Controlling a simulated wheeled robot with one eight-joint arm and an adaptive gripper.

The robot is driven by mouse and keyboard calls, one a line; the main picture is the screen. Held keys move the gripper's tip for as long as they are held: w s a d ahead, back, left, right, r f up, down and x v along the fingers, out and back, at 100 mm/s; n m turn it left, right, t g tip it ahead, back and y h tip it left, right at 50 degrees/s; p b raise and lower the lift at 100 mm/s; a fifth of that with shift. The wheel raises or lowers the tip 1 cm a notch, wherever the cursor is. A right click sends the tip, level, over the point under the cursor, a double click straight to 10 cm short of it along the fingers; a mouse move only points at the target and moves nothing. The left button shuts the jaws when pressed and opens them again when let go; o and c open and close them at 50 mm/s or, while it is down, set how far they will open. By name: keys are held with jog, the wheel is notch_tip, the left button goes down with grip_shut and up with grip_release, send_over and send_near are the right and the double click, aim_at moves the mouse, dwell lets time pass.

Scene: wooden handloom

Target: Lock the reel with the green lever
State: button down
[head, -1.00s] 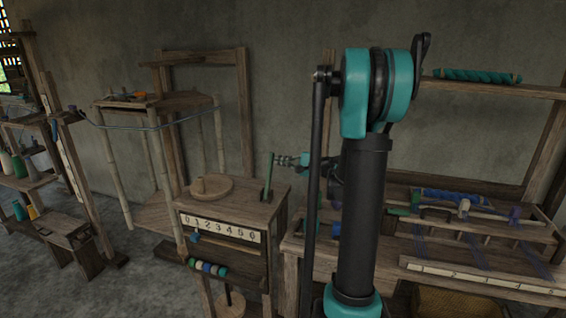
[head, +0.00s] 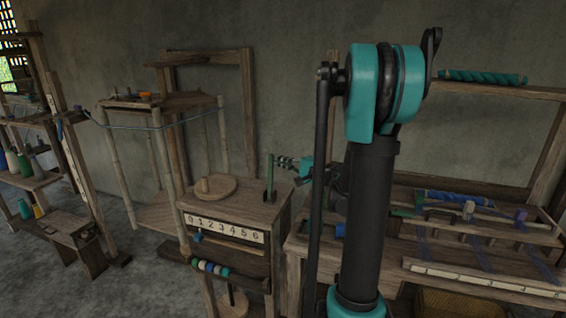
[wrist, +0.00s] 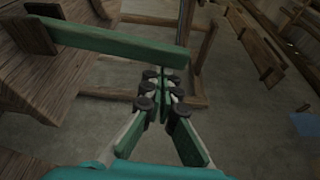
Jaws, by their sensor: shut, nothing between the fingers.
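The green lever (head: 270,176) stands nearly upright on the right part of the wooden cabinet top. In the wrist view it is a long green bar (wrist: 120,42) crossing the upper left. My gripper (head: 277,161) is shut and empty, beside the lever's upper part on its right in the head view. In the wrist view my fingertips (wrist: 165,76) meet just below the bar's right end; I cannot tell whether they touch it. The reel (head: 158,150), with bamboo posts and a blue thread around it, stands left of the cabinet.
The cabinet (head: 228,228) has a number strip, a round wooden disc (head: 207,189) on top and coloured rings (head: 210,268) on its front. A loom table (head: 480,268) with blue yarn stands to the right. My arm hides part of it. Shelves (head: 30,185) stand far left.

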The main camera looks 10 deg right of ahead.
jog(key=s+a+n, duration=0.2)
jog(key=s+a, duration=0.2)
jog(key=s, duration=0.3)
jog(key=shift+f+y, duration=0.2)
jog(key=shift+y, duration=0.1)
jog(key=shift+s+a, duration=0.1)
dwell(0.3)
jog(key=w+d+r, duration=0.2)
jog(key=w, duration=0.2)
jog(key=f+v, duration=0.1)
jog(key=v, duration=0.9)
jog(key=shift+d+f+t, duration=0.15)
jog(key=shift+f+t, duration=0.15)
jog(key=shift+f, duration=0.05)
jog(key=shift+s, duration=0.1)
